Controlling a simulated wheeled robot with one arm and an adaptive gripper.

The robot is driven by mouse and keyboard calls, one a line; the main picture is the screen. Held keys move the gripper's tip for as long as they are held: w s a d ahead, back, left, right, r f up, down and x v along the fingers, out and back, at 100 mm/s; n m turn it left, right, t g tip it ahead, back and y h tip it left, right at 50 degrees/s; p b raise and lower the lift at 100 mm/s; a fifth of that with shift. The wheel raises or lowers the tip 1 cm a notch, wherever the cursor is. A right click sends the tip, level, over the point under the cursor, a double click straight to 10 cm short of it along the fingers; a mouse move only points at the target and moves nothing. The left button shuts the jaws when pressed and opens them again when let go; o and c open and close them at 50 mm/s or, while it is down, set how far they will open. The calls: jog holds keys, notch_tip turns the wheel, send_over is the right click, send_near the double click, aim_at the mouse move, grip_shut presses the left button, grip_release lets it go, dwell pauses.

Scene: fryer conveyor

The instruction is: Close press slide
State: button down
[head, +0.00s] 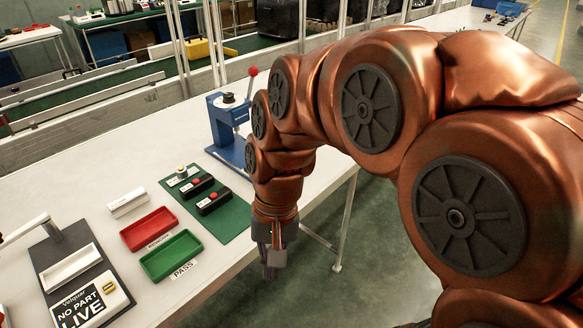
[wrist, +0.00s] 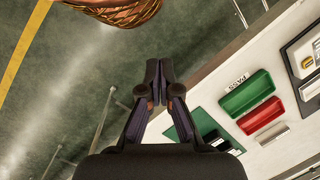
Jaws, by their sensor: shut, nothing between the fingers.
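A blue press (head: 228,118) stands at the back of the white table, with a grey top and a lever ending in a red knob (head: 252,71). Its lower part and any slide are partly hidden behind my copper arm, so I cannot tell how the slide stands. My gripper (head: 271,270) points down just off the table's right edge, in front of the press and apart from it. In the wrist view my gripper (wrist: 159,82) has its fingers together and empty, over the floor beside the table.
On the white table (head: 105,185) are a green mat (head: 232,222) with black red-buttoned boxes, a red tray (head: 148,228), a green tray (head: 171,256) labelled PASS, a white block (head: 127,203) and a black fixture (head: 72,270). Open floor (head: 375,245) lies right of the table.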

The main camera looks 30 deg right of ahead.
jog(key=w+d+m+t+y+b, duration=0.2)
jog(key=w+d+m, duration=0.4)
jog(key=w, duration=0.2)
jog(key=w+d+m+t+y+b, duration=0.1)
jog(key=w+d+m+y+b, duration=0.1)
jog(key=w+d+m, duration=0.55)
jog(key=w+d+f+m+t+b, duration=0.1)
jog(key=w+d+m+t+b, duration=0.3)
jog(key=d, duration=0.6)
jog(key=w+d+f+m+t+p, duration=0.15)
jog(key=d+m, duration=0.35)
jog(key=d, duration=0.5)
jog(key=x, duration=1)
jog(key=shift+w+a+f, duration=0.1)
jog(key=shift+w+a, duration=0.8)
jog(key=shift+w, duration=0.2)
jog(key=shift+w+a, duration=0.45)
jog(key=shift+w, duration=0.15)
jog(key=shift+w, duration=0.1)
